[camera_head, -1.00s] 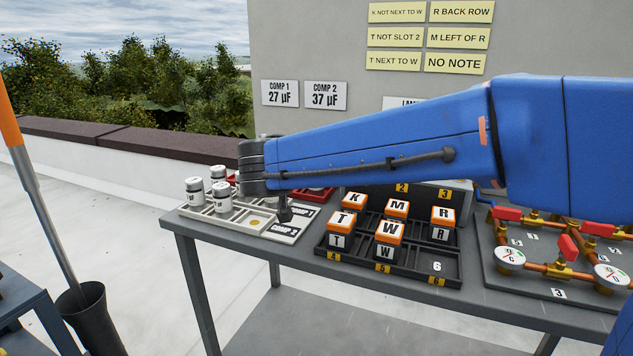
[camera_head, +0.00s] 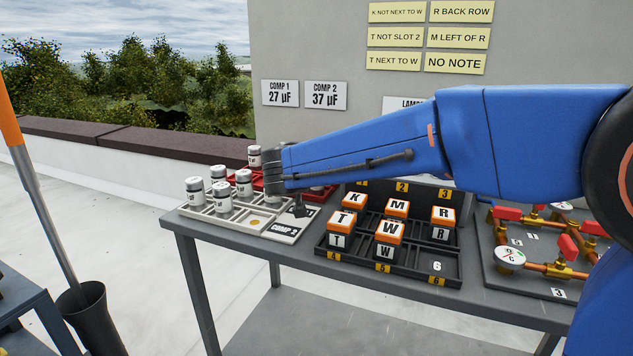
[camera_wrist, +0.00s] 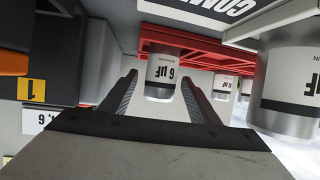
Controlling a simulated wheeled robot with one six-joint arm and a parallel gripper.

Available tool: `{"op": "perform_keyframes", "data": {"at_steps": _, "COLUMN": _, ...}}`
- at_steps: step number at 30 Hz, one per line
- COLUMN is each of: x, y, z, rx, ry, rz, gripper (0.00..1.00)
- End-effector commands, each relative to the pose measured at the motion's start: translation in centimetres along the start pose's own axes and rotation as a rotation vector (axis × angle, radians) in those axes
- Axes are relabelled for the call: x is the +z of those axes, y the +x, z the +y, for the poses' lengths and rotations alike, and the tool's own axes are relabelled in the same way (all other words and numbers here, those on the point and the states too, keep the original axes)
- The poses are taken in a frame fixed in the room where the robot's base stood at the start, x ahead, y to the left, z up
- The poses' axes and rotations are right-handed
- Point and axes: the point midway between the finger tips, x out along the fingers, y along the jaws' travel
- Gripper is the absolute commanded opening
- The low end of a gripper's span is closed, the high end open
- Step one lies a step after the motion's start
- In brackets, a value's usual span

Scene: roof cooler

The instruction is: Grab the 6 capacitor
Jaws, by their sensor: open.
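The 6 µF capacitor (camera_wrist: 162,76) is a white can with a silver band, and its label reads upside down in the wrist view. It stands by the red tray (camera_wrist: 215,52). My gripper (camera_wrist: 159,88) is open, with one finger on each side of the can. I cannot tell whether the fingers touch it. In the head view my gripper (camera_head: 299,208) is over the right end of the capacitor trays, and I cannot make out the 6 µF label there.
Several white capacitors (camera_head: 221,196) stand in the grey tray (camera_head: 205,214) to the left. A larger can (camera_wrist: 292,90) is close on the right in the wrist view. The black rack (camera_head: 435,272) with lettered blocks stands to the right, beside piping with gauges (camera_head: 510,256).

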Motion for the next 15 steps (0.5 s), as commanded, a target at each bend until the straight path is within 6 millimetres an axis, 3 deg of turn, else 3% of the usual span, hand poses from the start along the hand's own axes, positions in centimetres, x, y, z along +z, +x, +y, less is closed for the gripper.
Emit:
{"op": "perform_keyframes", "data": {"at_steps": 2, "x": 0.00, "y": -0.04, "z": -0.01, "rx": 0.000, "ry": 0.000, "rz": 0.000, "gripper": 0.56}}
{"op": "perform_keyframes", "data": {"at_steps": 8, "x": 0.00, "y": -0.06, "z": 0.00, "rx": 0.000, "ry": 0.000, "rz": 0.000, "gripper": 0.10}}
{"op": "perform_keyframes", "data": {"at_steps": 15, "x": -0.05, "y": -0.09, "z": 0.00, "rx": 0.000, "ry": 0.000, "rz": 0.000, "gripper": 0.09}}
